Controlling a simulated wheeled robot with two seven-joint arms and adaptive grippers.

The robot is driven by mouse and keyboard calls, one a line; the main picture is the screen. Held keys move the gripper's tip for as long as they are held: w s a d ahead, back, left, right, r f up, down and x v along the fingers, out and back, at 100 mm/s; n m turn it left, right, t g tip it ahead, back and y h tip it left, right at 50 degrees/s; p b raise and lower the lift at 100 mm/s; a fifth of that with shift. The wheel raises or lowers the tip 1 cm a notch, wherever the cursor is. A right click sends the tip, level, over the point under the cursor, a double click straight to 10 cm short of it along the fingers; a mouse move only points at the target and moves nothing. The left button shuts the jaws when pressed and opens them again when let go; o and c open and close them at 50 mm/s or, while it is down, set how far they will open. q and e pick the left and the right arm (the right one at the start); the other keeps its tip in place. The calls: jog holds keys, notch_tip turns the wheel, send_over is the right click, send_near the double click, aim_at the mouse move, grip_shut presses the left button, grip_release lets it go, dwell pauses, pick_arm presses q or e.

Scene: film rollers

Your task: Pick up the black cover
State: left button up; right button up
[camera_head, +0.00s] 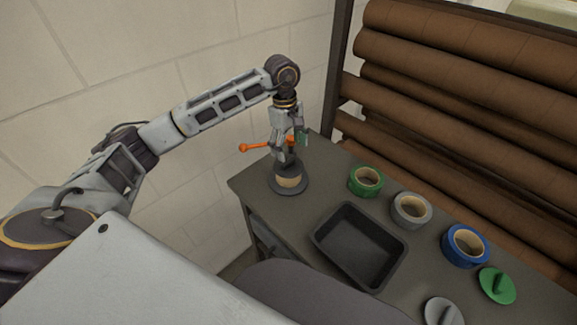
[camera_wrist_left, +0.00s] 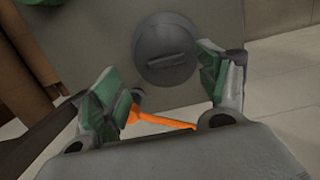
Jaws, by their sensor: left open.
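The black cover (camera_wrist_left: 166,50) is a dark round disc with a raised bar-shaped grip across its middle in the left wrist view. In the head view the cover (camera_head: 289,164) sits on top of a beige roll (camera_head: 288,181) on a dark round base at the table's far left corner. My left gripper (camera_head: 289,150) is just above it, pointing down. In the left wrist view my left gripper (camera_wrist_left: 163,80) is open, with green-padded fingers spread and nothing between them. It partly hides the cover's top in the head view. My right gripper is not in view.
An empty black tray (camera_head: 318,238) stands on the grey table, with green (camera_head: 366,181), grey (camera_head: 411,210) and blue (camera_head: 465,246) tape rolls behind it. A green cover (camera_head: 497,286) and a grey cover (camera_head: 442,312) lie at right. An orange rod (camera_head: 262,147) is beside my left gripper.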

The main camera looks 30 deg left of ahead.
aim_at(288, 161)
pick_arm(q)
jog(key=shift+f, duration=0.1)
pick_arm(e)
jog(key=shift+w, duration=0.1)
pick_arm(q)
jog(key=shift+s+f, duration=0.1)
jog(key=shift+f, duration=0.1)
jog(key=shift+s+f, duration=0.15)
jog(key=shift+f, duration=0.45)
jog(key=shift+s+a+f, duration=0.1)
jog(key=shift+s+f, duration=0.1)
jog(key=shift+f, duration=0.5)
jog(key=shift+f+p, duration=0.3)
jog(key=shift+f, duration=0.7)
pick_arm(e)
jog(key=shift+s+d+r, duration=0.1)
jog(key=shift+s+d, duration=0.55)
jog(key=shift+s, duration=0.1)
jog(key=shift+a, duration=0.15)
pick_arm(q)
jog(key=c, duration=1.1)
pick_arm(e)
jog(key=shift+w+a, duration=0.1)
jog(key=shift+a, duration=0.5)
